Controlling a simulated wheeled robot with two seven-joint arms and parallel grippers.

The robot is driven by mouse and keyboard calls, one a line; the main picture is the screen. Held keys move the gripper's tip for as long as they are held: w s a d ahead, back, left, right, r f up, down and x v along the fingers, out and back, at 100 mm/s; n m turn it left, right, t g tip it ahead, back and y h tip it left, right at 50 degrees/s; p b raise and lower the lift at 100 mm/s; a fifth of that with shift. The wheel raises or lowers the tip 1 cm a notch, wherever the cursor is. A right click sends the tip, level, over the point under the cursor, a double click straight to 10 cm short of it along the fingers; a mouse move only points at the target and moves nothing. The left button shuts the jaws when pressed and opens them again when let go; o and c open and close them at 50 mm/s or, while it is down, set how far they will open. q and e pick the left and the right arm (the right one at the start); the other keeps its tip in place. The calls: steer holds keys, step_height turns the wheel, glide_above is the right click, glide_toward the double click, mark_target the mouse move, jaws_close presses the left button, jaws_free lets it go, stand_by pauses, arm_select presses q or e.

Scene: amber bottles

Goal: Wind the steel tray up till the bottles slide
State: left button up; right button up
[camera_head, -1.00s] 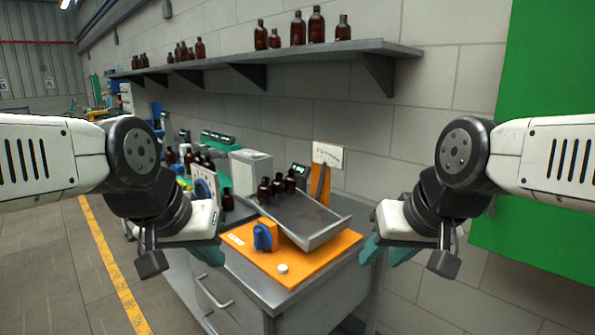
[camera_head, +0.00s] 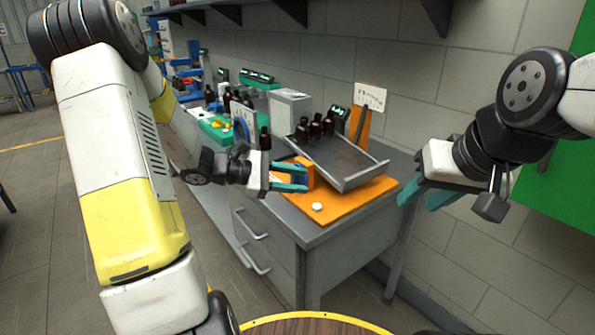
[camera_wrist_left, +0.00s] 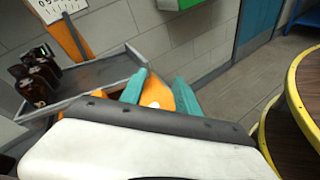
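The steel tray (camera_head: 345,160) is tilted on an orange base (camera_head: 345,206), its lower end toward the right front. Several amber bottles (camera_head: 316,126) stand grouped at its far left, upper end; they also show in the left wrist view (camera_wrist_left: 35,90). My left gripper (camera_head: 292,178) is at the orange block (camera_head: 308,168), its teal fingers apart on either side of the blue knob, which is mostly hidden by them. Whether they touch it I cannot tell. In the left wrist view the fingers are spread. My right gripper (camera_head: 426,196) is open and empty, right of the tray.
A white button (camera_head: 317,207) sits on the base's front. A scale card (camera_head: 370,96) stands on an orange post behind the tray. Other bottles and a white box (camera_head: 289,108) stand at the bench's left. A round wooden table (camera_head: 318,326) is at the bottom edge.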

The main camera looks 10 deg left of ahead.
mark_target(296, 177)
arm_select(q)
steer(key=w+a+f+n+t, duration=0.2)
steer(key=w+a+n, duration=0.1)
steer(key=w+a+f+n+t, duration=0.2)
steer(key=a+f+n+t, duration=0.1)
steer(key=w+a+f+n+t+y, duration=0.1)
steer(key=w+a+f+n+t, duration=0.1)
steer(key=w+a+n, duration=0.1)
steer(key=shift+w+a+f+t, duration=0.15)
steer(key=shift+w+a+t, duration=0.15)
steer(key=shift+t, duration=0.1)
steer(key=shift+w+d+f+n, duration=0.1)
steer(key=shift+w+n, duration=0.15)
steer(key=shift+n, duration=0.05)
steer(key=x, duration=0.7)
steer(key=shift+w+d, duration=0.1)
steer(key=shift+d, duration=0.05)
jaws_close()
